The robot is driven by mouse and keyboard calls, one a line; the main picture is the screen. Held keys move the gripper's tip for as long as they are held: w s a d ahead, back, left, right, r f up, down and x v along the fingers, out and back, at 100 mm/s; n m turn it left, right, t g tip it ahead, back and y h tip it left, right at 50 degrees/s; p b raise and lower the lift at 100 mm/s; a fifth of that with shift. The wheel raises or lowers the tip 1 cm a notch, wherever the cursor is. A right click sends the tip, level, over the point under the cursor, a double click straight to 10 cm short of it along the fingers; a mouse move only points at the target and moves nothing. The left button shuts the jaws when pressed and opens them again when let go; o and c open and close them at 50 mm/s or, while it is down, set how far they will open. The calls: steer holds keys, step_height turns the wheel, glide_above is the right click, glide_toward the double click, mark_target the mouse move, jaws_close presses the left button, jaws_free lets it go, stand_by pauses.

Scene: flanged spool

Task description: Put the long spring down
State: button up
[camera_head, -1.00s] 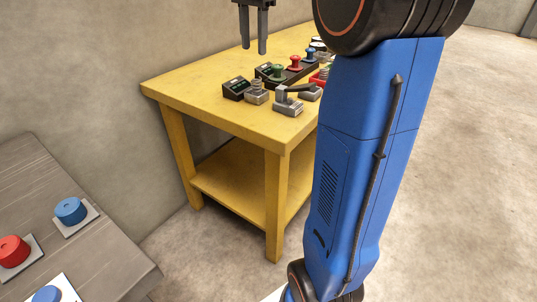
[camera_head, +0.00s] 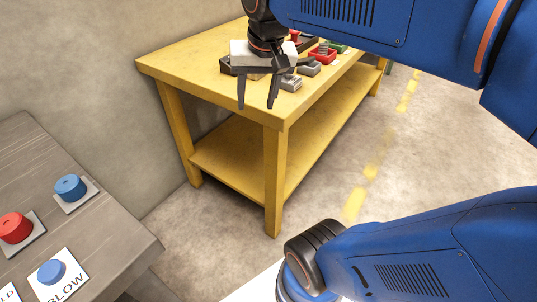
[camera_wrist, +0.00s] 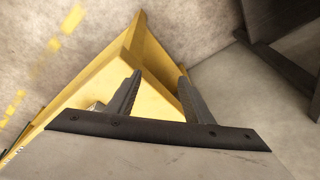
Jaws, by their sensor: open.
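A small grey coil-like piece (camera_head: 323,47) stands at a red tray (camera_head: 322,56) farther back on the table. I cannot tell whether it is the long spring. My gripper and wrist hide part of the tabletop.
A grey table (camera_head: 105,235) with red and blue round pieces is at the lower left. The table's lower shelf is clear.

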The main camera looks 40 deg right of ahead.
steer(key=s+a+f+n+t, duration=0.1)
steer(key=s+a+f+n, duration=0.1)
steer(key=s+f+n, duration=0.3)
steer(key=s+f, duration=0.3)
steer(key=f, duration=0.2)
steer(key=shift+s+a+f, duration=0.3)
steer(key=shift+s+a, duration=0.05)
steer(key=shift+s, duration=0.05)
